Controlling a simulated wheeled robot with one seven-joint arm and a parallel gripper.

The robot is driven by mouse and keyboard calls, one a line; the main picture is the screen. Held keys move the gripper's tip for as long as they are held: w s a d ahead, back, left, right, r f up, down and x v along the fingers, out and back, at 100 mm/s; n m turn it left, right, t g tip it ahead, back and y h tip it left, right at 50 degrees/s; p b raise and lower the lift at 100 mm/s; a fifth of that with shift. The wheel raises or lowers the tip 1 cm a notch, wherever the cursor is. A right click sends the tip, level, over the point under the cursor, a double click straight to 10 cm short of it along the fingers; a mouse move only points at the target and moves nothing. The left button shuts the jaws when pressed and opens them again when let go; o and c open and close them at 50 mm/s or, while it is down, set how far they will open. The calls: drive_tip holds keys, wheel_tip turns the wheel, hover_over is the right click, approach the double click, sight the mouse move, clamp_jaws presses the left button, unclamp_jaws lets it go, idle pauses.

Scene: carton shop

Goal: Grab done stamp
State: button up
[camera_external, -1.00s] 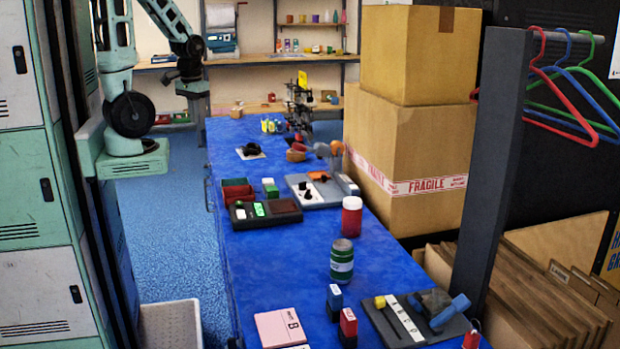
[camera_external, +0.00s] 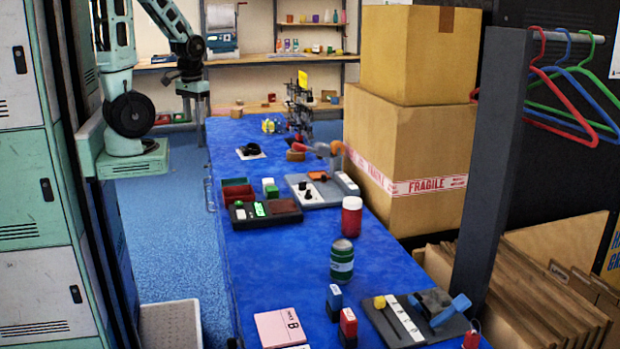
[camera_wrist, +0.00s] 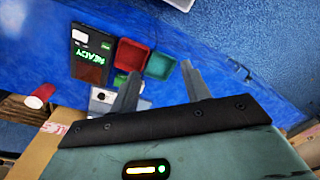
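No label reading "done" is legible. A blue stamp-like block (camera_external: 334,301) and a red one (camera_external: 348,326) stand upright at the near end of the blue table, with small unreadable white labels. A small green block with a white part (camera_external: 270,187) sits farther back, right of the trays; a green and white bit also shows beside my left finger in the wrist view (camera_wrist: 120,80). My gripper (camera_wrist: 163,82) is open and empty, its fingers spread apart. In the external view it hangs at the far left (camera_external: 197,108), apart from all these blocks.
A black device with a green READY display (camera_wrist: 90,55) lies by a red tray (camera_wrist: 131,54) and a green tray (camera_wrist: 160,64). A red jar (camera_external: 351,217) and green can (camera_external: 341,260) stand mid-table. Cartons (camera_external: 425,150) line the right side. The table's left strip is clear.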

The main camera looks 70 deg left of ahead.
drive_tip(key=shift+o, duration=1.2)
